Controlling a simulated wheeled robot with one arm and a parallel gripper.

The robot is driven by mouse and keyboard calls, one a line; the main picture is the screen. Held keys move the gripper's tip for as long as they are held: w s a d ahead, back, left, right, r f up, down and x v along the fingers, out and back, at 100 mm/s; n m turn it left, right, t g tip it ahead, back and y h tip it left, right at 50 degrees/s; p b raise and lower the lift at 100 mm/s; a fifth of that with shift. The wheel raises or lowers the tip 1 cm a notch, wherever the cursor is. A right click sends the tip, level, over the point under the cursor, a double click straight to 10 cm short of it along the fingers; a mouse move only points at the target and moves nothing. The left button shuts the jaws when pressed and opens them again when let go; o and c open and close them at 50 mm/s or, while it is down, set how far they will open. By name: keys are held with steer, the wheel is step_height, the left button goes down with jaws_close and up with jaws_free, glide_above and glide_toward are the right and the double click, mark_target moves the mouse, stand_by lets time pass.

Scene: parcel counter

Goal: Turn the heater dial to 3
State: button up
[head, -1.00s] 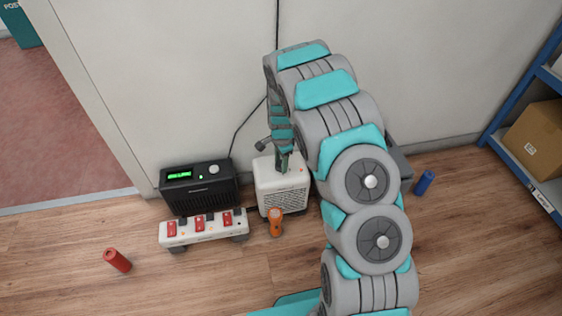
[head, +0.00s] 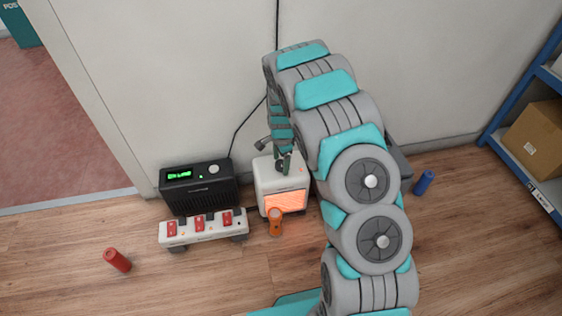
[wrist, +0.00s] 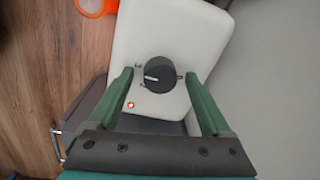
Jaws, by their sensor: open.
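The white heater (head: 268,187) stands on the floor against the wall, its front grille (head: 285,202) glowing orange. Its round black dial (wrist: 160,75) is on the top face, with a white pointer line towards the left in the wrist view. Small marks sit around the dial, too small to read. A small red-orange light (wrist: 131,105) is lit on the same face. My gripper (wrist: 159,74) is open, one finger on each side of the dial with gaps between. In the head view my gripper (head: 283,160) is over the heater top, and my arm hides part of the scene.
A black box with a green display (head: 198,187) and a power strip (head: 203,226) with red switches stand left of the heater. An orange torch (head: 275,222) is just in front. Red (head: 117,260) and blue (head: 424,182) cylinders lie farther out.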

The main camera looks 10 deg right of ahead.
mark_target(282, 165)
step_height(282, 165, up, 7)
steer(key=shift+s+f, duration=0.1)
steer(key=shift+s, duration=0.05)
steer(key=shift+s+r, duration=0.1)
steer(key=shift+r, duration=0.4)
steer(key=shift+s+d+r, duration=0.1)
steer(key=shift+s+r, duration=0.05)
steer(key=shift+r, duration=0.15)
steer(key=s+d+r+n+g+p, duration=0.1)
steer(key=s+r+n, duration=0.6)
steer(key=s+r, duration=1.2)
steer(key=s+r+n, duration=0.2)
steer(key=s+n, duration=0.2)
steer(key=s, duration=0.8)
steer(key=s+a+r+n+g+p, duration=0.1)
steer(key=s+n, duration=0.3)
steer(key=s, duration=0.7)
steer(key=shift+s+r+g, duration=0.3)
steer(key=shift+s+r, duration=0.05)
steer(key=shift+r, duration=0.25)
